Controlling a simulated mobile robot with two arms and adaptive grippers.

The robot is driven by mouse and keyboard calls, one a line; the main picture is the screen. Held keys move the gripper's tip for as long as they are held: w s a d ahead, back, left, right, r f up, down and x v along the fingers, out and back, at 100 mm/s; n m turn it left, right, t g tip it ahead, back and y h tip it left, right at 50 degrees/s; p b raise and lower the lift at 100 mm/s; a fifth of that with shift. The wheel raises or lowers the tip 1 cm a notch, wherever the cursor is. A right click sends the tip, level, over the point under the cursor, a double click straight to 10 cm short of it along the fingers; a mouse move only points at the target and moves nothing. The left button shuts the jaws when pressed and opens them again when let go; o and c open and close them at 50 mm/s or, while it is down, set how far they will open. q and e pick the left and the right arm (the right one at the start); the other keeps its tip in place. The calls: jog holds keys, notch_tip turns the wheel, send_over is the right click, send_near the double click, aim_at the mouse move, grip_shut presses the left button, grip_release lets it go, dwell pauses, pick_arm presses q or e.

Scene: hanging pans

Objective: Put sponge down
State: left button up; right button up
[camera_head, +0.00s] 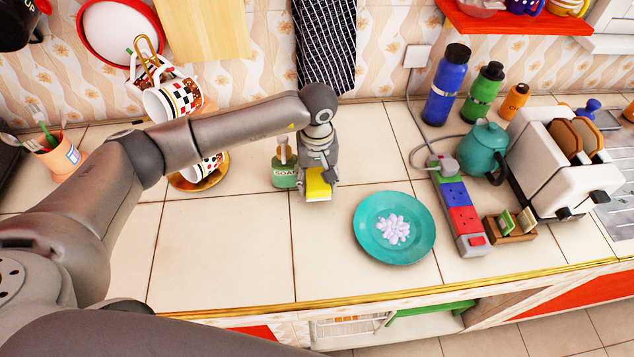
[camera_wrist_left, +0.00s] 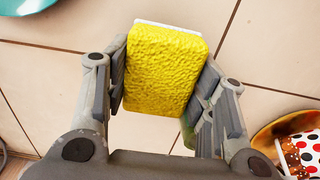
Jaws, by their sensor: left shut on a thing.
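A yellow sponge (camera_head: 318,188) is between the fingers of my left gripper (camera_head: 319,178). In the left wrist view the sponge (camera_wrist_left: 165,70) fills the gap between the two fingers, with a white edge showing at its far end. My left gripper (camera_wrist_left: 160,95) is shut on it. It is over the tiled counter (camera_head: 220,250), just right of the green soap bottle (camera_head: 285,174). I cannot tell whether the sponge touches the counter. My right gripper does not show.
A teal plate (camera_head: 372,246) with foam-like white stuff lies right of the sponge. A power strip (camera_head: 458,210), teal teapot (camera_head: 483,150) and toaster (camera_head: 560,165) stand farther right. A cup rack with mugs (camera_head: 175,98) is at the left. Counter in front of the gripper is clear.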

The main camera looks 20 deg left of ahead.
aim_at(317, 186)
pick_arm(q)
jog(key=shift+w+a+f, duration=0.1)
jog(key=shift+w+f, duration=0.15)
jog(key=shift+f, duration=0.05)
notch_tip(317, 186, down, 3)
jog(key=shift+p, duration=0.5)
jog(key=shift+f+b, duration=0.25)
jog(key=shift+b, duration=0.1)
jog(key=o, duration=0.9)
jog(key=shift+r, duration=0.1)
